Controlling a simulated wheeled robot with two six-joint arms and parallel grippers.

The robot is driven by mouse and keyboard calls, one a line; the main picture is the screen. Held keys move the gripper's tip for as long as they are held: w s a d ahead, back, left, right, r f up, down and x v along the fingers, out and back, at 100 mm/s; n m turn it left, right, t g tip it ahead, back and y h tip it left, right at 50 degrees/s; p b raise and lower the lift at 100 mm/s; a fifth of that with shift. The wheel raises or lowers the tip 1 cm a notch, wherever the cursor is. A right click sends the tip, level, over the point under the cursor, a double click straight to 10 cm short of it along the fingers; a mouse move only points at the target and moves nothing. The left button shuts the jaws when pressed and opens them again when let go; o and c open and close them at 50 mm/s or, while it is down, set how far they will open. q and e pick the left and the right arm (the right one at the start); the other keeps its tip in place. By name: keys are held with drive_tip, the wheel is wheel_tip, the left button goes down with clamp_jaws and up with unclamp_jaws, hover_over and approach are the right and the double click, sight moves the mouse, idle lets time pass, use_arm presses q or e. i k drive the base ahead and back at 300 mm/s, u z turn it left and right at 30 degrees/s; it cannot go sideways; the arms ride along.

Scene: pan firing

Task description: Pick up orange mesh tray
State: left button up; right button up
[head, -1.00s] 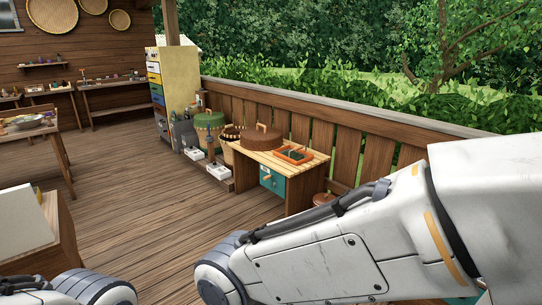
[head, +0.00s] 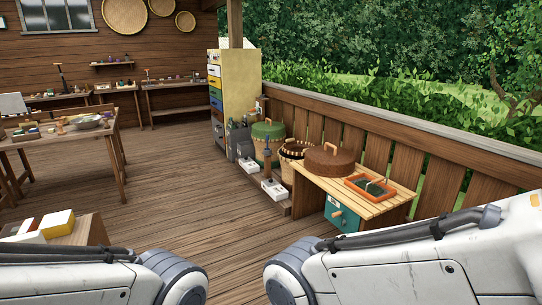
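The orange mesh tray (head: 390,187) lies on the right part of a small slatted wooden table (head: 347,179) by the railing. It has an orange rim around a dark mesh, and a small light-coloured item seems to lie across it. A brown round lidded basket (head: 329,161) with a handle stands to its left on the same table. My two arms show at the bottom of the head view, the left one at bottom left and the right one at bottom right. Neither gripper is in view.
A teal drawer (head: 341,215) sits under the small table. Green-lidded and woven baskets (head: 291,150) and white boxes (head: 273,189) stand left of it. A wooden railing (head: 390,125) runs behind. Open plank floor (head: 200,190) lies to the left, with a work table (head: 60,138) beyond.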

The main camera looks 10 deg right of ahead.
sight(371, 188)
drive_tip(key=z, duration=0.25)
drive_tip(key=i, duration=2.25)
drive_tip(key=z, duration=0.7)
drive_tip(key=i, duration=1.65)
drive_tip(key=z, duration=0.25)
